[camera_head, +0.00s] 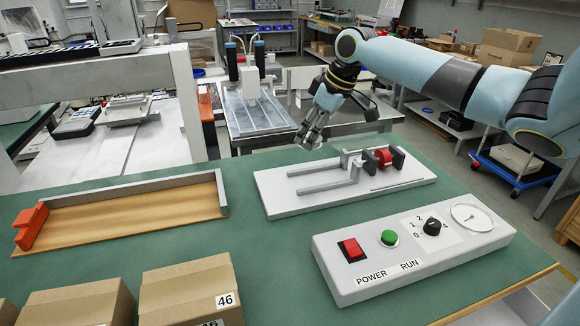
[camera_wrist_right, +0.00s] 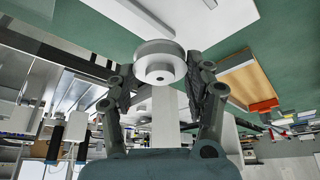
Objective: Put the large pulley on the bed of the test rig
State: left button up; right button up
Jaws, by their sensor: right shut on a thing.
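My right gripper (camera_head: 312,128) is shut on the large pulley (camera_wrist_right: 160,62), a silver-grey stepped disc with a small hole in its middle. The pulley also shows in the head view (camera_head: 308,139), partly hidden by the fingers. It is held in the air near the far edge of the green table, behind and above the test rig (camera_head: 285,204). The rig is a white plate with a grey two-railed bed (camera_head: 322,188), a red round part (camera_head: 384,157) and dark end blocks. Its plate also shows at the top of the wrist view (camera_wrist_right: 205,18). My left gripper is not in view.
A control box (camera_head: 412,250) with a red switch, green button and knob lies in front of the rig. A wooden tray (camera_head: 130,212) with an orange block (camera_head: 31,226) lies at the left. Cardboard boxes (camera_head: 190,290) stand at the front left. Green table is clear between tray and rig.

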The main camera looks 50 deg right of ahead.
send_over(274, 187)
jog(key=s+d, duration=0.1)
jog(key=s, duration=0.1)
jog(key=f, duration=0.4)
jog(key=shift+w+d+f, duration=0.2)
jog(key=shift+w+f, duration=0.05)
jog(key=shift+f, duration=0.15)
jog(key=shift+w+a+f, duration=0.15)
jog(key=shift+a+f, duration=0.2)
jog(key=shift+a, duration=0.1)
notch_tip(274, 187, down, 4)
jog(key=shift+b, duration=0.6)
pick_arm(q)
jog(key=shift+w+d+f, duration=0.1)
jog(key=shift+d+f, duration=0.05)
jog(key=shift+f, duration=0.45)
pick_arm(e)
jog(key=o, duration=0.9)
jog(key=shift+r, duration=0.1)
